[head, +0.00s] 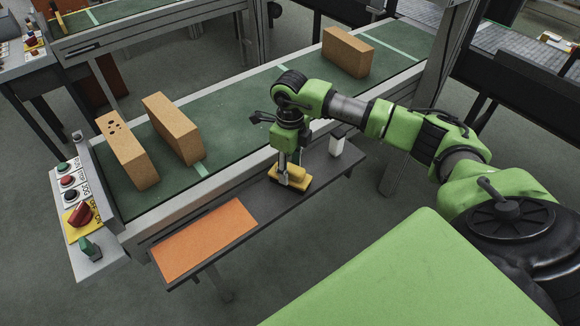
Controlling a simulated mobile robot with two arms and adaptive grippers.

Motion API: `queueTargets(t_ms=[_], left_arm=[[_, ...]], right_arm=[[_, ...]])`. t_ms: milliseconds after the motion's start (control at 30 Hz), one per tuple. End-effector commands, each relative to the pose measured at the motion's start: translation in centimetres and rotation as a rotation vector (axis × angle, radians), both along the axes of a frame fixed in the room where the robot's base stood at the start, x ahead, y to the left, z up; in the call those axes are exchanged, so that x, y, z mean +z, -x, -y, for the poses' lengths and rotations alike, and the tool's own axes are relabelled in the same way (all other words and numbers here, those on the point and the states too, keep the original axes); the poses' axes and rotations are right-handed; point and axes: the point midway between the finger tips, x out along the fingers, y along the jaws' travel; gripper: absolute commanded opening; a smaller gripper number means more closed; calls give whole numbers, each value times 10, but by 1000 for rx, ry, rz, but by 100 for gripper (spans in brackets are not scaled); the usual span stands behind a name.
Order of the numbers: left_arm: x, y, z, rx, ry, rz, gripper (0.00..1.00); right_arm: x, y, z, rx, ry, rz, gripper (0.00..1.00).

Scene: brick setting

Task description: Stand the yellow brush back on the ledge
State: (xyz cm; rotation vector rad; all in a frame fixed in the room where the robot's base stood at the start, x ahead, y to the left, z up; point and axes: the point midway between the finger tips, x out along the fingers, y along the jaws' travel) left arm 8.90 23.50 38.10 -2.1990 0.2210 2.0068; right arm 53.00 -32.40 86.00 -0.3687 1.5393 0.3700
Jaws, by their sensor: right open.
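The yellow brush (296,181) is on the dark ledge (262,192) that runs along the front of the conveyor. It has a yellow top and a dark lower edge along its front. My right gripper (290,183) points down at the brush, with its fingers at the brush's top. The gripper is open, and the arm hides part of the area behind it. I cannot tell whether the fingers touch the brush. My left gripper is not in view.
An orange mat (205,240) covers the ledge's left part. A small white object (337,146) stands at its right. Tan bricks (172,128) stand on the green conveyor belt (225,122). A control panel (82,215) with a red knob is at the left.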

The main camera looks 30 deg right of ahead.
Motion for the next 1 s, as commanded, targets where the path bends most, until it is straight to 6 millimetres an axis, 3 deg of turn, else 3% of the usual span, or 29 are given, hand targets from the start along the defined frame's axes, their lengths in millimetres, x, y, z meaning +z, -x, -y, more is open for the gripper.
queueTargets(t_ms=[167,600,800,1000], left_arm=[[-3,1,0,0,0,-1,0],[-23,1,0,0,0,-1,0],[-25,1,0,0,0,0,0],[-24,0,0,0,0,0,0]], right_arm=[[16,-2,0,0,0,5,41],[105,-1,0,0,0,4,41],[121,0,0,1,0,1,41],[123,0,0,0,0,0,41]])
